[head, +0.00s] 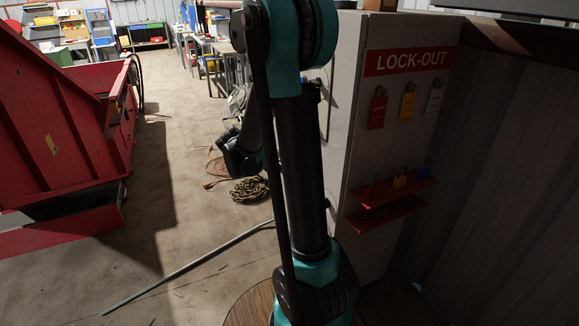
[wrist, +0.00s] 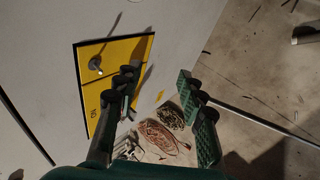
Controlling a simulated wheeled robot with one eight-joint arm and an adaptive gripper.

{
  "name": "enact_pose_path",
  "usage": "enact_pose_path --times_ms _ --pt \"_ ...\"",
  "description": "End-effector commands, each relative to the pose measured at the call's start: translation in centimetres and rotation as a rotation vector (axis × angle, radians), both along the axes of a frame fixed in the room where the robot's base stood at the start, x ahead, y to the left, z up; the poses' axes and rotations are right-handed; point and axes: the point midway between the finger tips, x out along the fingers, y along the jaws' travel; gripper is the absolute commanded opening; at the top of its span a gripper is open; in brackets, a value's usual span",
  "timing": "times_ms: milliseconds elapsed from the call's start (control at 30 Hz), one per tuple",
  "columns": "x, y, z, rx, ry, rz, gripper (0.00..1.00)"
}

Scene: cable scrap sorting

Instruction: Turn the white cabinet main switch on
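In the wrist view, a yellow switch plate (wrist: 118,60) with a dark border is on the pale cabinet face (wrist: 180,25). A small metal switch lever (wrist: 96,64) sticks out of its upper left part. A label that seems to read "ON" is on the plate below the lever. My gripper (wrist: 165,92) is open, with nothing between its fingers. Its left finger overlaps the plate's right part in the picture; I cannot tell whether it touches. The lever is left of both fingers. In the head view the pale cabinet (head: 345,100) stands behind my arm, and the plate is hidden.
A red "LOCK-OUT" board (head: 411,61) with several padlocks and a red shelf (head: 390,200) is at the right. A coiled chain (head: 249,190), an orange cable and a long rod (head: 185,268) lie on the floor. A red container (head: 60,110) stands left, with open floor between.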

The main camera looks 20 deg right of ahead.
Motion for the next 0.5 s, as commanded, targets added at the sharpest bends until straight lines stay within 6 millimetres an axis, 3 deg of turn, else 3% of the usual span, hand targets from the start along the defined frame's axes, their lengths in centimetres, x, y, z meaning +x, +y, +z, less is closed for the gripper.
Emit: enact_pose_path --times_ms 33,200,500 --pt "1.8 -0.2 -0.3 -0.046 0.008 -0.001 0.4" --pt "6.7 -0.9 -0.9 -0.22 0.031 -0.017 0.4" --pt "13.7 -0.2 -3.5 -0.522 0.038 -0.066 0.4"
